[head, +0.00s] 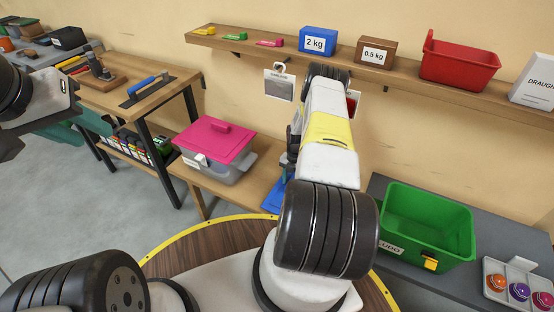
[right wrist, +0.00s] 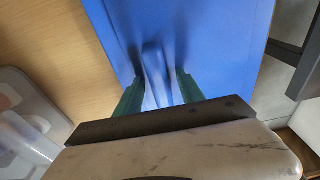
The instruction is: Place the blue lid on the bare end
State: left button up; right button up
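The blue lid (right wrist: 225,40) lies under my right gripper in the right wrist view, its raised handle (right wrist: 153,68) pointing up between the fingers. A small part of the lid shows in the head view (head: 272,197), mostly hidden behind my right arm. My right gripper (right wrist: 158,82) straddles the handle with its green fingers apart, and narrow gaps seem to show beside the handle. The clear bin (head: 222,173) stands left of the lid, with a pink lid (head: 215,136) over its top. The bin's right end looks uncovered. My left gripper (head: 10,146) is at the left edge, partly cut off.
The bin and blue lid are on a low wooden bench (head: 256,176). A green crate (head: 427,222) stands to the right on a grey surface. A wall shelf (head: 400,85) above holds a red basket (head: 458,65) and weight boxes. A table with tools (head: 150,92) stands left.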

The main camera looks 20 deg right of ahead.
jog(key=r, duration=0.7)
jog(key=shift+w+d, duration=0.3)
jog(key=shift+r, duration=0.35)
